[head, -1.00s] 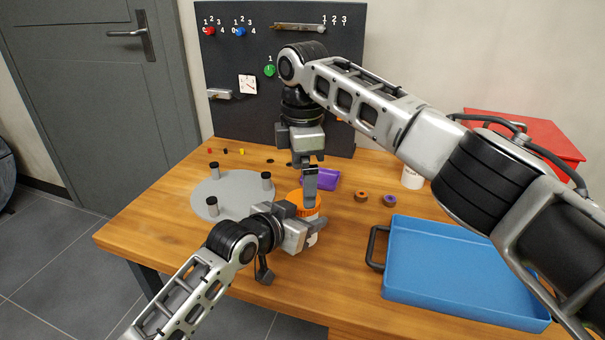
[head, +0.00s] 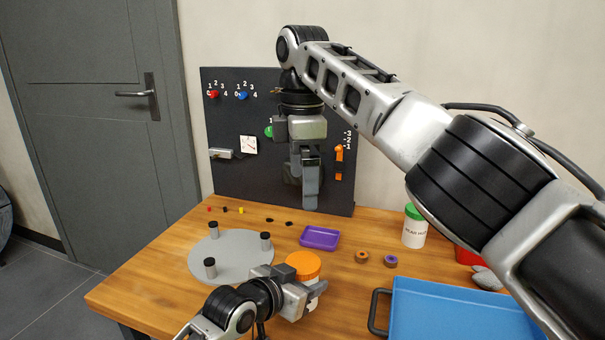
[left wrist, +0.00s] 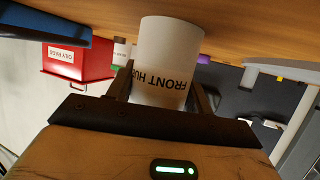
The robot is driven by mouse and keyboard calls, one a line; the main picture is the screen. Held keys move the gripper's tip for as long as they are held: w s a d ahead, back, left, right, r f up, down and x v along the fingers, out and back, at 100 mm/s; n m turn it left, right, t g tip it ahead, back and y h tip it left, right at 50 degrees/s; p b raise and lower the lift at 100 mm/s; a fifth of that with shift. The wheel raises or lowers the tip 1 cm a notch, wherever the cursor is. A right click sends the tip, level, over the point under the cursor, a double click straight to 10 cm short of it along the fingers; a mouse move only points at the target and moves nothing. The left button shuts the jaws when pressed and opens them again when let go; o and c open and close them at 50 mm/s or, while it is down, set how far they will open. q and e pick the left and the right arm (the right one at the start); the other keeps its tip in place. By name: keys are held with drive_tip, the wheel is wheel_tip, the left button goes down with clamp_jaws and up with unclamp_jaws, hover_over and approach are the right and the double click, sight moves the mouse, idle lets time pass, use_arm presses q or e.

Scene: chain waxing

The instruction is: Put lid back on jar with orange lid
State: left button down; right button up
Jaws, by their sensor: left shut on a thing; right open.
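The white jar (head: 312,301) stands on the wooden table with its orange lid (head: 303,265) on top, looking level and seated from here. My left gripper (head: 308,296) is shut on the jar's side, below the lid. In the left wrist view the jar (left wrist: 168,55) shows between the two fingers with an upside-down label reading "FRONT HU…"; its lid end is hidden there. My right gripper (head: 308,198) is open and empty, raised above and behind the jar, clear of the lid.
A grey disc (head: 230,258) with black posts lies left of the jar. A purple tray (head: 320,238) lies behind it. A green-lidded jar (head: 414,228), two small rings and a blue tray (head: 450,315) are to the right. A black panel (head: 235,130) stands at the back.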

use_arm(q)
drive_tip(key=c, duration=0.5)
unclamp_jaws()
drive_tip(key=p+v, duration=0.3)
drive_tip(key=v, duration=1.3)
